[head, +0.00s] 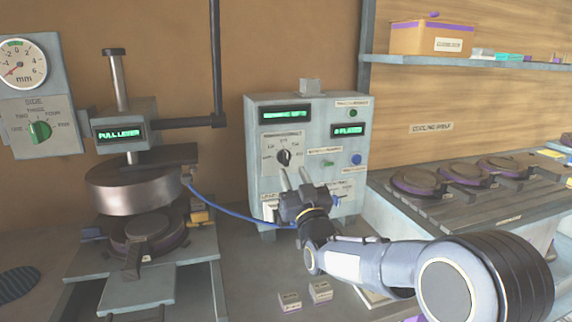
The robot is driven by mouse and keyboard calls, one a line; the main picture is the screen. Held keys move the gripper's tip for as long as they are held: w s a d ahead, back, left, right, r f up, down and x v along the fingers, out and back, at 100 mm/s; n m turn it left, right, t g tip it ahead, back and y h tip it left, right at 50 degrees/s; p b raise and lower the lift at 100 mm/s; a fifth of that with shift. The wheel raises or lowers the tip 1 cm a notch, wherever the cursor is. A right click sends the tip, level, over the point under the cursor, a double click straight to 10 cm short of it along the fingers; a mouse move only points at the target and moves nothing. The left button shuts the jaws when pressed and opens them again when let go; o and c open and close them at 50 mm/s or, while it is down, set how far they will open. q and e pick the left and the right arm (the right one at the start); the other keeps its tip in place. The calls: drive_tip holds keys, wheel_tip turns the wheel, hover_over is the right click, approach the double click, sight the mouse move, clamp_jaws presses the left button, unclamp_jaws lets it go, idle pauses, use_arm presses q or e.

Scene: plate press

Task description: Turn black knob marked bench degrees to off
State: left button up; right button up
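A black knob (284,157) sits on a pale square dial plate on the front of the grey control box (320,112). Small position marks surround the knob, but they are too small to read surely. The knob's pointer looks roughly upright. My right gripper (295,174) is in front of the box, just below and slightly right of the knob. Its two fingers point up and stand apart with nothing between them. Whether a finger touches the box cannot be told. The gripper hides part of the box's lower front. My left gripper is not in view.
A press (137,190) stands at the left, with a blue cable (235,214) running to the box. A green knob (40,131) is on a panel at far left. Two small blocks (320,291) lie on the bench. A cooling rack (440,191) with dark discs is at right.

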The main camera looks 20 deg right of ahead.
sight(287, 160)
drive_tip(key=x, duration=0.5)
drive_tip(key=shift+f, duration=0.15)
drive_tip(key=shift+c, duration=0.2)
clamp_jaws()
